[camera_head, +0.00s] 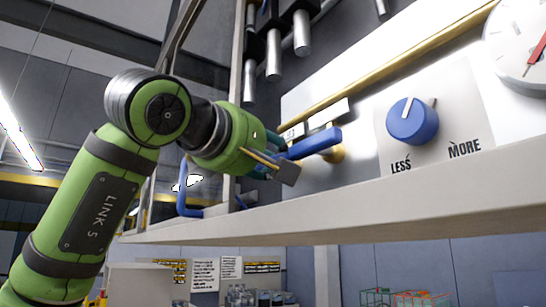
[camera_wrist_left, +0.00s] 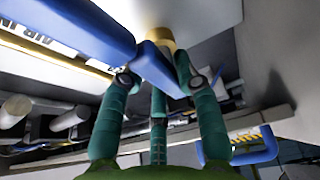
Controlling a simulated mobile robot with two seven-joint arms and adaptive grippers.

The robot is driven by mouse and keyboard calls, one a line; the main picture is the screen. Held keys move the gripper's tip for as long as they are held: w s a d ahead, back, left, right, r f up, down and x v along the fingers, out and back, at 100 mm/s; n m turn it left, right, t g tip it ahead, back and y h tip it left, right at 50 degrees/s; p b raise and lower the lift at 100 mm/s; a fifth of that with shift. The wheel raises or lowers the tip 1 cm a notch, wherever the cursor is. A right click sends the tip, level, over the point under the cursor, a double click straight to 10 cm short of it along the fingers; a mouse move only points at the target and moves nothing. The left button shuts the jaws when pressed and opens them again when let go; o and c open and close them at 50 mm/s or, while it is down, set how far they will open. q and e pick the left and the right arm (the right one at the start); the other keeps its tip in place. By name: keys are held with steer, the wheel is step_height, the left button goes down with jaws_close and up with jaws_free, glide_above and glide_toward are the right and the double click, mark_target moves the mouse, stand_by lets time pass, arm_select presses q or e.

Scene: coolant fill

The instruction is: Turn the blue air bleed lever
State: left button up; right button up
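The blue air bleed lever (camera_head: 315,143) sticks out from a brass pivot on the pale panel in the head view. In the left wrist view the lever (camera_wrist_left: 90,30) runs from the upper left to the centre, near its brass pivot (camera_wrist_left: 160,39). My left gripper (camera_head: 281,157) is at the lever's free end. Its green fingers (camera_wrist_left: 160,83) stand apart, with the lever end between or just in front of them. The lever hides part of the fingertips, so I cannot tell whether they touch it. My right gripper is not in view.
A blue LESS/MORE knob (camera_head: 413,121) and a gauge (camera_head: 520,45) are to the right on the panel. A pale ledge (camera_head: 380,205) runs below the lever. A blue bent handle (camera_head: 186,190) is at the left, and metal cylinders (camera_head: 301,32) hang above.

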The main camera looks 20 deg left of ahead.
arm_select(q)
jaws_close()
steer(key=shift+r+n, duration=0.1)
steer(key=shift+n, duration=0.7)
steer(key=o, duration=0.9)
jaws_free()
steer(key=shift+w, duration=0.1)
steer(key=v, duration=1.2)
